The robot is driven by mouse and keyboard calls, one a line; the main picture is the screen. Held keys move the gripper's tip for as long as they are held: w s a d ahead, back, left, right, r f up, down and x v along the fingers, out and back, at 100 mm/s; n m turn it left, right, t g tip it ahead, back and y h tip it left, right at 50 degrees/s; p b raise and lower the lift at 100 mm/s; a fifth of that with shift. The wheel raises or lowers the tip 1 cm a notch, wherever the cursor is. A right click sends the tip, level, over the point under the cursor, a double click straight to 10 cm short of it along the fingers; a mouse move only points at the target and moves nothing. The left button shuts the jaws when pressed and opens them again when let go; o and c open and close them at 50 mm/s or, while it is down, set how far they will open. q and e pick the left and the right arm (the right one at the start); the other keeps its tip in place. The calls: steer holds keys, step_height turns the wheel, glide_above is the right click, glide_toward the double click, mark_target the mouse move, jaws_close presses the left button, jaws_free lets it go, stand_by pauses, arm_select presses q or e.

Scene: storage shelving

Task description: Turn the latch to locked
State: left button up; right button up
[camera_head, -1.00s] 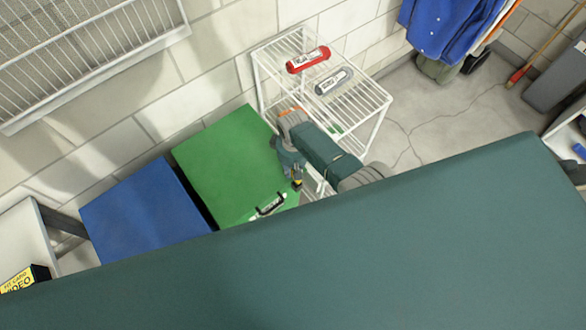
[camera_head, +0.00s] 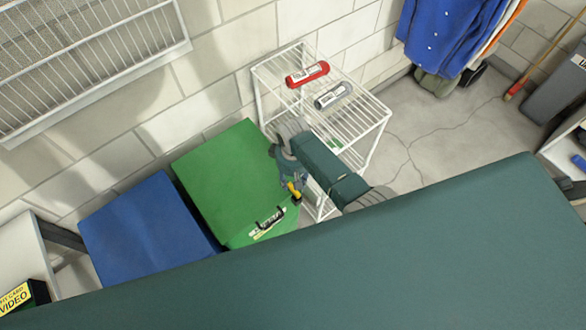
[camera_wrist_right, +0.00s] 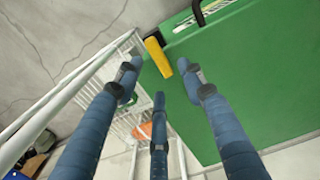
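The yellow latch (camera_wrist_right: 158,58) is a short bar at the edge of the green box (camera_wrist_right: 250,75) in the right wrist view. In the head view the latch (camera_head: 294,190) shows small at the right edge of the green box (camera_head: 225,175). In the head view the right gripper (camera_head: 287,172) hangs beside the box. My left gripper is not in view.
A white wire rack (camera_head: 360,110) stands just beyond my right arm, holding a red cylinder (camera_head: 307,74) and a grey cylinder (camera_head: 333,95). A blue box (camera_head: 150,230) stands left of the green one. Open floor (camera_head: 430,130) lies to the right.

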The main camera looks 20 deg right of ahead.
step_height(320, 180, up, 9)
stand_by(0.3)
stand_by(0.5)
steer(key=s+d+r+m+t, duration=0.1)
steer(key=s+d+r, duration=0.1)
steer(key=s+r, duration=0.35)
steer(key=s+d+r+t, duration=0.1)
steer(key=s+d+r, duration=0.1)
steer(key=s, duration=0.7)
steer(key=s+d+r+m+t, duration=0.1)
steer(key=s+d+r+t, duration=0.1)
steer(key=s+r, duration=0.35)
steer(key=s+f+g+b, duration=0.2)
steer(key=s+f+b, duration=0.1)
steer(key=f, duration=2.7)
steer(key=s+d+f+g+b, duration=0.1)
steer(key=s+d+f+b, duration=0.1)
steer(key=s+f, duration=1.5)
step_height(320, 180, down, 2)
steer(key=shift+s+d+f+n, duration=0.15)
steer(key=shift+s+d+n, duration=0.15)
steer(key=shift+s, duration=0.1)
